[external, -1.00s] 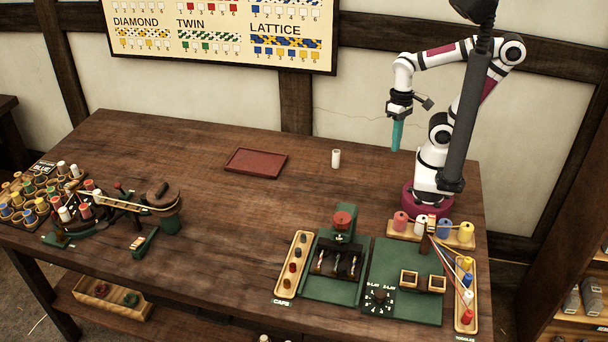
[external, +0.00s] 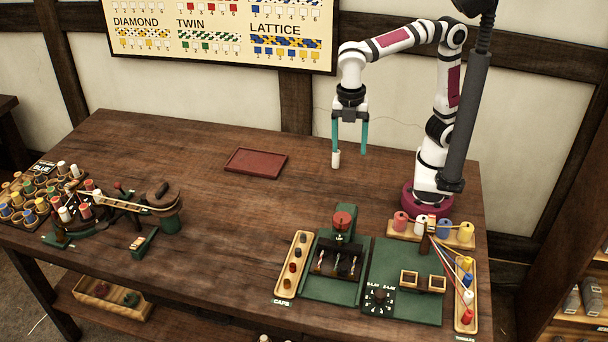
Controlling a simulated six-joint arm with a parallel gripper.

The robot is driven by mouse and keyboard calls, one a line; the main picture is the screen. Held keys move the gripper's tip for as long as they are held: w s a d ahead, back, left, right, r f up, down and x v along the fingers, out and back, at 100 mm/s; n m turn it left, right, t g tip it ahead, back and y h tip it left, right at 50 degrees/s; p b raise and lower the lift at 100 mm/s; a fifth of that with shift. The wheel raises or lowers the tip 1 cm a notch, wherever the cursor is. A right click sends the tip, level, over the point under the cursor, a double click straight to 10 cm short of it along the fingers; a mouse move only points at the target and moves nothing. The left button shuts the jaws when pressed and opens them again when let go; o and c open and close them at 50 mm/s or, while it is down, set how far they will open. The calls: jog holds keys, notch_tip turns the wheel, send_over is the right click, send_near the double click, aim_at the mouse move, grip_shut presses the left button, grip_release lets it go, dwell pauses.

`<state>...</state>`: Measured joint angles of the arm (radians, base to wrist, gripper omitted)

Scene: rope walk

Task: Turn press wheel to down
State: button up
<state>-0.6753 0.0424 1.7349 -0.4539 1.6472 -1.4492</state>
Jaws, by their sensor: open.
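The press wheel looks to be the red round part (external: 343,219) on top of the green press (external: 344,237), toward the front right of the table; its exact turn position is too small to tell. My gripper (external: 349,152) points down with its two teal fingers apart, above the table behind the press. It is open and away from the wheel. The left finger overlaps the top of a white cylinder (external: 336,160) in the picture; I cannot tell if they touch.
A caps tray (external: 280,290) stands left of the press. A green board (external: 405,310) with a dial and two small boxes stands right of it, beside spools and strung threads. A dark red tray (external: 233,163) lies at the back. The table's middle is clear.

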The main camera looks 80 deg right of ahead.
aim_at(342, 217)
jog(key=shift+o, duration=1)
jog(key=a+n, duration=0.8)
jog(key=a, duration=0.2)
jog(key=shift+s, duration=0.45)
notch_tip(342, 217, down, 15)
jog(key=shift+d+f, duration=0.1)
jog(key=c, duration=1.4)
jog(key=shift+o, duration=0.2)
